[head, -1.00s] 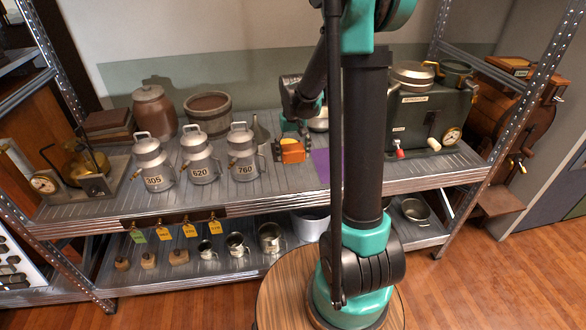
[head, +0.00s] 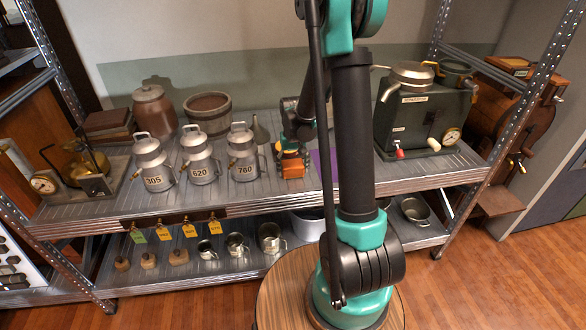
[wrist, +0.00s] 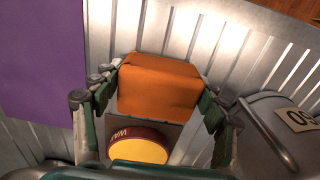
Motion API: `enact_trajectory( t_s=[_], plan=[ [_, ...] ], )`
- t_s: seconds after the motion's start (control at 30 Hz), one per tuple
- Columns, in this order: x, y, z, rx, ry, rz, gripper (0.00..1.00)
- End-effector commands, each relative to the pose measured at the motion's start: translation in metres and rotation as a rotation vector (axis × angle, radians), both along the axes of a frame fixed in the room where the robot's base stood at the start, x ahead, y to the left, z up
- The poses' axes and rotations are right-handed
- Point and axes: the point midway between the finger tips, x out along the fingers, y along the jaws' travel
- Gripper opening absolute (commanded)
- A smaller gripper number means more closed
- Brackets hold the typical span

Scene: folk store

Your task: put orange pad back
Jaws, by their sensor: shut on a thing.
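The orange pad (wrist: 160,84) is a soft-looking block. In the wrist view it sits between the two fingers of my gripper (wrist: 158,95), which is shut on it. In the head view the orange pad (head: 291,167) is at my gripper (head: 291,154), over the upper shelf, right of the milk can marked 760 (head: 243,157). I cannot tell whether the pad touches the shelf. A purple patch (wrist: 42,55) lies flat on the shelf beside the gripper. A yellow disc with a dark red lettered rim (wrist: 138,152) shows just below the pad in the wrist view, partly hidden by my gripper.
Cans marked 305 (head: 153,165) and 620 (head: 200,160) stand to the left, with a wooden tub (head: 208,116) behind. A green appliance (head: 420,125) with pots on top stands at the right. The shelf's front edge (head: 120,214) is close.

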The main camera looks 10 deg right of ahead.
Motion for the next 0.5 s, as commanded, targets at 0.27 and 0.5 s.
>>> enact_trajectory(
  t_s=[0.27, 0.5],
  plan=[
    [0.0001, 0.0, -0.0004, 0.0, 0.0, 0.0, 0.93],
    [0.0001, 0.0, 0.0, 0.0, 0.0, 0.0, 0.93]
  ],
)
